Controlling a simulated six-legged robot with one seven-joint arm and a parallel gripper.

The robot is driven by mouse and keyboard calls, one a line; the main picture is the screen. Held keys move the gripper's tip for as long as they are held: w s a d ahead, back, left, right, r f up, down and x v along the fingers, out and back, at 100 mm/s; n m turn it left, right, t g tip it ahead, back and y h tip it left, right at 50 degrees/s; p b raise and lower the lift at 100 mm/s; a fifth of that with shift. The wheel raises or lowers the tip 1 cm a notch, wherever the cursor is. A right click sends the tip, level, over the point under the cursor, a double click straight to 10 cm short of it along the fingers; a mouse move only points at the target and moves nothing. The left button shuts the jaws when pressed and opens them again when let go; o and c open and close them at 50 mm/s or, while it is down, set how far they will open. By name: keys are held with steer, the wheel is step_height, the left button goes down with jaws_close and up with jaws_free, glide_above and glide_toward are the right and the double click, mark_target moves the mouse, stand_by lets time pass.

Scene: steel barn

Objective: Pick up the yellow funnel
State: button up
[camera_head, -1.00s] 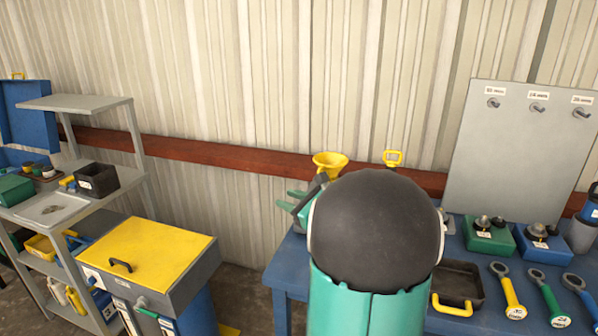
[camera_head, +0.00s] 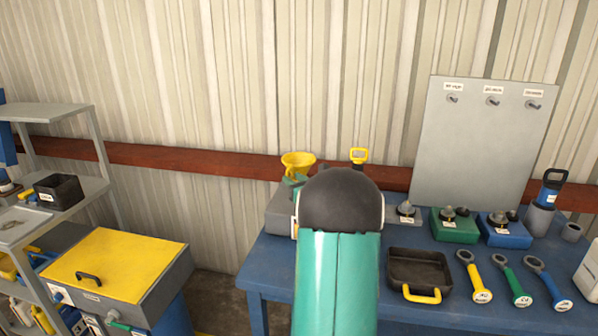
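The yellow funnel (camera_head: 298,160) shows at the back left of the blue workbench, wide mouth up, in front of the red-brown wall rail. Its lower part is hidden. The teal fingers of my gripper (camera_head: 295,181) show just below the funnel's bowl, in front of a grey box. My dark, rounded arm joint and teal link cover the rest of the gripper. I cannot tell whether the fingers touch the funnel or are open or shut.
A grey box (camera_head: 279,212) stands at the bench's left end. A yellow-framed item (camera_head: 358,156) rises behind my arm. To the right are a black tray (camera_head: 420,268), several wrenches and a grey panel (camera_head: 470,150). A yellow-topped cabinet (camera_head: 115,262) stands left, past a floor gap.

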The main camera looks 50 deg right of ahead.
mark_target(288, 175)
steer(key=x, duration=0.4)
steer(key=shift+w+d+f, duration=0.15)
steer(key=shift+w, duration=0.05)
jaws_close()
